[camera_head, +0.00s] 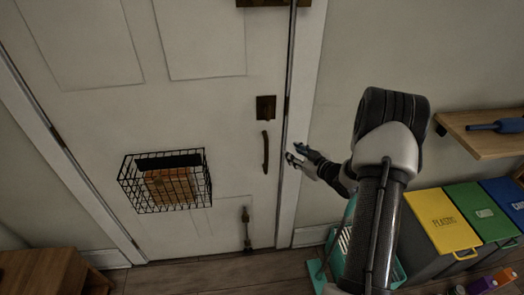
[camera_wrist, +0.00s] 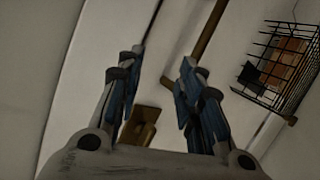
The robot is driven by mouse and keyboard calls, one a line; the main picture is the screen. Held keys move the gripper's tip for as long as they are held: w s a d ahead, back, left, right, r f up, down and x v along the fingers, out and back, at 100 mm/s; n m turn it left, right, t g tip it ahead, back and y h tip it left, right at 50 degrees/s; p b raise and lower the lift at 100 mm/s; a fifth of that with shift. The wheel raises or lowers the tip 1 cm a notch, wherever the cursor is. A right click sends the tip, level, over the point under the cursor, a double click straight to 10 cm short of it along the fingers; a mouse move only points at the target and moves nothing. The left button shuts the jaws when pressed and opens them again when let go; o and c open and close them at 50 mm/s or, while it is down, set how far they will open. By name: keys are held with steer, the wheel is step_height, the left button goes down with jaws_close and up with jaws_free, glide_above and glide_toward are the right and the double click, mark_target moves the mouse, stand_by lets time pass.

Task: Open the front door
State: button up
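The white front door (camera_head: 200,105) stands shut in its frame in the head view. A dark bronze pull handle (camera_head: 265,152) is upright near its right edge, under a square bronze lock plate (camera_head: 266,108). My gripper (camera_head: 294,154) is just right of the handle, in front of the door frame, and apart from the handle. In the wrist view my gripper (camera_wrist: 161,58) is open, with a gap between its blue-padded fingers. The handle (camera_wrist: 208,45) runs slantwise beyond the fingertips, its lower end seen between the fingers. The lock plate (camera_wrist: 140,127) shows between the finger bases.
A black wire basket (camera_head: 165,195) with a brown parcel hangs on the door. A bronze bolt (camera_head: 246,228) sits low on it. Yellow (camera_head: 440,220), green (camera_head: 484,212) and blue bins stand at right, below a wooden shelf (camera_head: 485,140). A wooden cabinet (camera_head: 40,272) is lower left.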

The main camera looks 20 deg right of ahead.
mark_target(266, 157)
steer(key=s+a+f+t+y, duration=0.2)
steer(key=s+f+t+y, duration=0.15)
steer(key=s+f, duration=0.35)
steer(key=shift+m, duration=0.3)
steer(key=x, duration=0.5)
steer(key=b+x, duration=0.1)
steer(key=x, duration=0.5)
steer(key=b+x, duration=0.1)
steer(key=x, duration=0.4)
steer(key=shift+w+a+f, duration=0.2)
steer(key=shift+w+f, duration=0.1)
steer(key=shift+w, duration=0.05)
jaws_close()
